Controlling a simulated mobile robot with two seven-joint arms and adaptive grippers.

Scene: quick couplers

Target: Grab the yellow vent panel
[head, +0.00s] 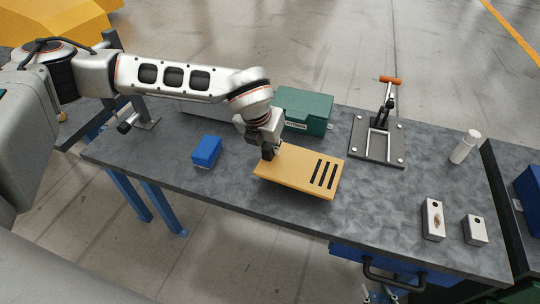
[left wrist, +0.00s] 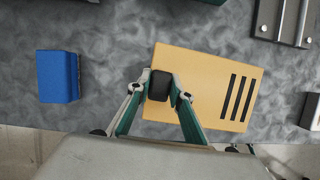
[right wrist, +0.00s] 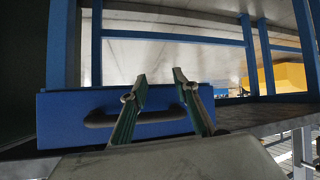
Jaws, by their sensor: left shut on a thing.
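The yellow vent panel (head: 300,170) is a flat plate with several dark slots at its right end. It is over the grey workbench near the front edge; I cannot tell whether it touches the top. My left gripper (head: 269,153) is shut on the panel's left part, at a black block-like grip. The left wrist view shows the panel (left wrist: 205,85) with the left gripper's fingers (left wrist: 160,86) on both sides of that black block.
A blue block (head: 206,150) lies left of the panel on the workbench (head: 225,190). A green box (head: 305,110) stands behind. A toggle clamp fixture (head: 377,140), a white bottle (head: 465,146) and two metal blocks (head: 433,219) (head: 475,230) are to the right.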

